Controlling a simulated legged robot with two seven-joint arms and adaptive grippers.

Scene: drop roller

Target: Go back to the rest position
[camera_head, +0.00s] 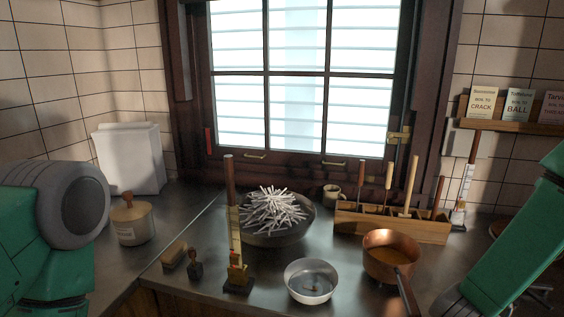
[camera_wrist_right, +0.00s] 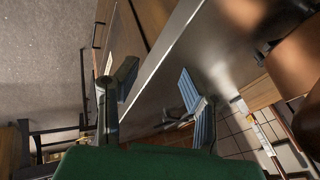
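My right gripper (camera_wrist_right: 157,76) shows in the right wrist view with its two fingers spread apart and nothing between them. It is beside the edge of the metal counter. My green and grey left arm is at the left edge of the head view. My left gripper is outside both views.
The counter (camera_head: 210,290) bears a copper pan (camera_head: 392,252) near my right arm, a steel bowl (camera_head: 311,281), a bowl of white sticks (camera_head: 272,232), an upright wooden-handled tool (camera_head: 236,245), a wooden tool rack (camera_head: 395,224) and a lidded jar (camera_head: 132,222) near my left arm.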

